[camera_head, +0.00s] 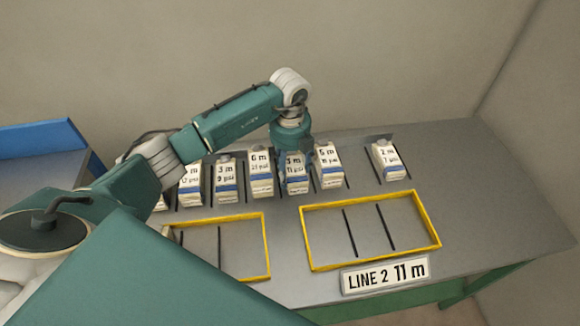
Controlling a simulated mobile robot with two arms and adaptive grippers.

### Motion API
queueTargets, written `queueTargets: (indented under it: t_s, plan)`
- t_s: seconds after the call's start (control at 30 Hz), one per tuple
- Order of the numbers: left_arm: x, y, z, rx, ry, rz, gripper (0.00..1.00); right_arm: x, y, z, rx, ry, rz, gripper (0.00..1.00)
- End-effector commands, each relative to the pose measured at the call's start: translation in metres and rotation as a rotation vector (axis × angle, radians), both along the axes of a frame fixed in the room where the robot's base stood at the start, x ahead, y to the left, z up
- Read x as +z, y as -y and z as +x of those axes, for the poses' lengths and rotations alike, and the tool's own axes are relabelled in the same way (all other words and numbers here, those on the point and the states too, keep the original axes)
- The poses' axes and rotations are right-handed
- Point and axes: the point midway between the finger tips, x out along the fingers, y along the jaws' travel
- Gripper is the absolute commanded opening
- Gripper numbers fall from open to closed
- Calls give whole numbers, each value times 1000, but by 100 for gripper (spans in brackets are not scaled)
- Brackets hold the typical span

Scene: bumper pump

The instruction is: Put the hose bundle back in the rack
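From left to right I see bundles marked 3 m (226,181), 6 m (261,176), 3 m (295,175), 5 m (327,166) and, farther right, 2 m (388,161). More stand at the left, partly hidden by my arm. A bare gap lies between the 5 m and 2 m bundles. My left gripper (295,155) is pointed down at the second 3 m bundle, close over its top. Its fingers are mostly hidden. My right gripper is not in view.
Two yellow frames, left (266,247) and right (372,260), lie on the grey table (480,190) with dark dividers; their visible parts are empty. A sign (386,276) reads LINE 2 11 m. A blue-edged bench (40,137) stands at left. The table's right side is clear.

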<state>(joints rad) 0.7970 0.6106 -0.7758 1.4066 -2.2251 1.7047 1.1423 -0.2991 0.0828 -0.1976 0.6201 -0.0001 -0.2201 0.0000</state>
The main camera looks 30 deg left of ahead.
Motion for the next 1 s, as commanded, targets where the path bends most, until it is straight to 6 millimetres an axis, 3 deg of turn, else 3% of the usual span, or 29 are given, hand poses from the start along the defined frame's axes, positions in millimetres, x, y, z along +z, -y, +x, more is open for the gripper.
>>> queueTargets:
  t_s: [0.07,0.47,1.0]
  plan:
    - [0,0,0,0,0,0,82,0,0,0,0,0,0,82]
    - [7,0,1,0,1,0,82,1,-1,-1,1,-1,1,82]
    - [107,0,1,1,4,0,82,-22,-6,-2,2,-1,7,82]
